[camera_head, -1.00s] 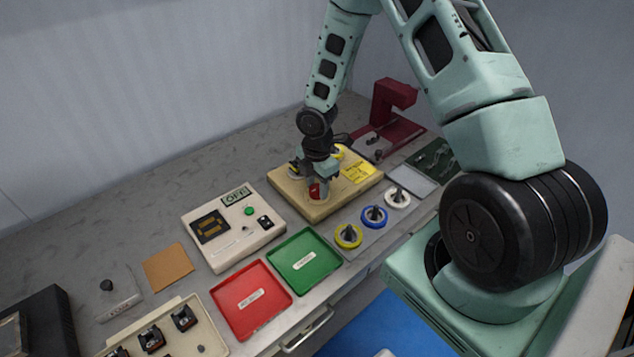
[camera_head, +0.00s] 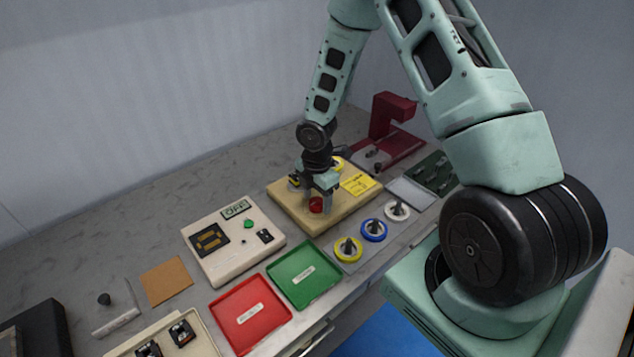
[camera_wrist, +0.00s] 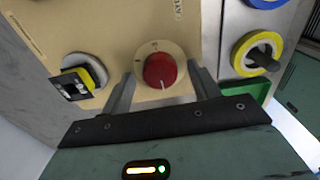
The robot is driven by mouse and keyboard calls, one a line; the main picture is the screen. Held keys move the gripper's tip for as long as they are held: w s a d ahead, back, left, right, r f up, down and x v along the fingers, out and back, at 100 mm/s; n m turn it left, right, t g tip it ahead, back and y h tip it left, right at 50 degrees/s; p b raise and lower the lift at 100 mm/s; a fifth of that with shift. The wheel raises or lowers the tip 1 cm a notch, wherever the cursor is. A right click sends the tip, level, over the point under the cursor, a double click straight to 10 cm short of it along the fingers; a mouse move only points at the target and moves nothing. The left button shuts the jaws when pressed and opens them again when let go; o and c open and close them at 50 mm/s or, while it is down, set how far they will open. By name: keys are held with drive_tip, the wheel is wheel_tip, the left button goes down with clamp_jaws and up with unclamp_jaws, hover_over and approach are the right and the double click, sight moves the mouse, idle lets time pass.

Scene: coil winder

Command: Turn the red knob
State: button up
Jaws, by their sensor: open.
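The red knob (camera_head: 316,204) stands on a round pale dial on the tan winder base (camera_head: 341,222). In the wrist view the red knob (camera_wrist: 160,70) shows a white pointer line toward the lower edge of the picture. My gripper (camera_head: 317,206) is over the base at the knob. In the wrist view the two fingers of my gripper (camera_wrist: 161,80) are apart, one on each side of the knob, with gaps visible. Whether the fingertips reach down to the knob's height is hard to tell.
Yellow, blue and white spools (camera_head: 373,230) stand in front of the base. A tester box reading OFF (camera_head: 220,262), a green tray (camera_head: 303,290) and a red tray (camera_head: 250,333) lie leftward.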

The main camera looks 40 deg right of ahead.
sight(316, 202)
wheel_tip(316, 202, up, 17)
idle(0.4)
drive_tip(key=shift+a+r, duration=0.1)
idle(0.4)
